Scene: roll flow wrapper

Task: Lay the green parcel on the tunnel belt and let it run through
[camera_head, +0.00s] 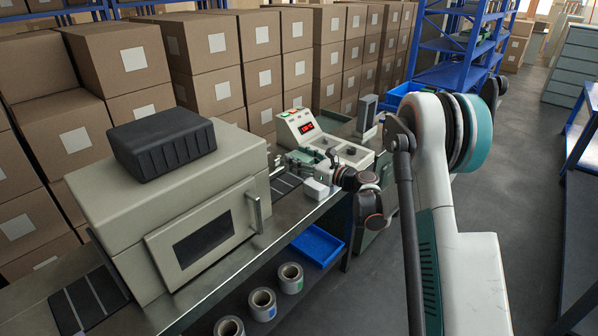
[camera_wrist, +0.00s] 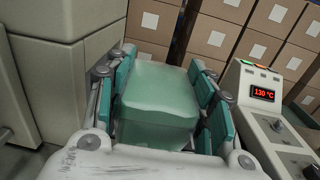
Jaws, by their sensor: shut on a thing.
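The green parcel (camera_wrist: 158,95) is a pale green block. In the wrist view it sits between the teal pads of my gripper (camera_wrist: 165,65), which is shut on it. In the head view my gripper (camera_head: 291,160) is at the right end of the beige tunnel (camera_head: 200,215), over or close to the belt; the parcel is small and mostly hidden there. The dark slatted tunnel belt shows at the tunnel's left end (camera_head: 88,300) and in part at its right end (camera_head: 284,183). I cannot tell whether the parcel touches the belt.
A control box (camera_head: 312,130) with a red display stands just behind my gripper; its display (camera_wrist: 264,94) reads 130 °C. A black case (camera_head: 162,142) lies on the tunnel. Stacked cartons (camera_head: 225,45) line the back. A blue tray (camera_head: 318,245) and several rolls sit on the lower shelf.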

